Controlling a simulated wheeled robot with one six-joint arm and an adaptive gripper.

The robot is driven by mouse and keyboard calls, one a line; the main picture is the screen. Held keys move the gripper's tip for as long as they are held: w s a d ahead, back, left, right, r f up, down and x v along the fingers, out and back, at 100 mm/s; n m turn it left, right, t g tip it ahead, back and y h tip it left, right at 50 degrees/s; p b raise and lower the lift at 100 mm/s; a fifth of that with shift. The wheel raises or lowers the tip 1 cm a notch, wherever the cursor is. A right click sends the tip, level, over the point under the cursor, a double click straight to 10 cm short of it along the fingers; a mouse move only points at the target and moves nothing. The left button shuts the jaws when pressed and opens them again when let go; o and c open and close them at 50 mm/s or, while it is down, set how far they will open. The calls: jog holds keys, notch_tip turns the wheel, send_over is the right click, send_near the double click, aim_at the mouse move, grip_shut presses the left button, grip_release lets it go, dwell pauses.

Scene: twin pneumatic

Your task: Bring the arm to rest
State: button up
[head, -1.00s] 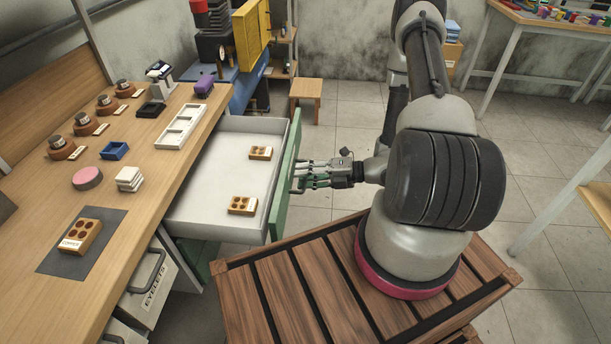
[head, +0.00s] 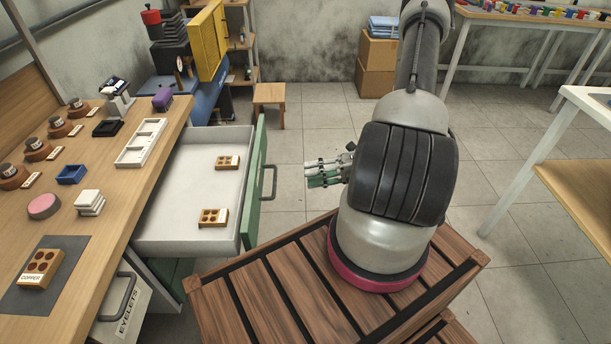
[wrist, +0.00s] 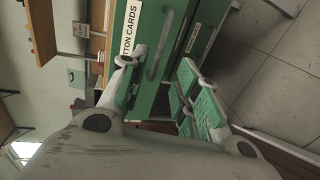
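My gripper (head: 318,174) is to the right of the open drawer's green front (head: 257,185), apart from its handle (head: 269,183), with a gap of floor between them. The gripper is empty. In the wrist view, its green-padded fingers (wrist: 162,80) are spread apart, and the green drawer front with a "BUTTON CARDS" label, partly cut off, shows beyond them. My arm folds back above the wooden slatted platform of my base.
The drawer (head: 190,235) stands pulled out, with two wooden blocks with holes (head: 227,162) inside. The workbench (head: 100,255) is at left, with a copper-labelled block (head: 41,268) on a grey mat. A stool (head: 269,95) stands behind. A white-topped table (head: 590,105) is at right. Floor behind the gripper is clear.

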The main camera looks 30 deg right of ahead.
dwell(0.5)
jog(key=s+r+n+g, duration=0.1)
jog(key=s+n+g, duration=0.4)
jog(key=s+n, duration=0.45)
jog(key=s+d+r+n+g+h, duration=0.1)
jog(key=d+r+n+g+h, duration=0.15)
jog(key=r+n, duration=0.4)
jog(key=s+d+r+n+g+h, duration=0.1)
jog(key=s+r+n+g, duration=0.15)
jog(key=n, duration=0.65)
notch_tip(320, 180, up, 16)
jog(key=w+d+n+t+h, duration=0.1)
jog(key=w+d+n+h, duration=0.1)
jog(key=n+h, duration=0.85)
jog(key=a+r+n+t, duration=0.5)
jog(key=r+n, duration=0.1)
jog(key=r, duration=0.4)
jog(key=shift+t, duration=0.4)
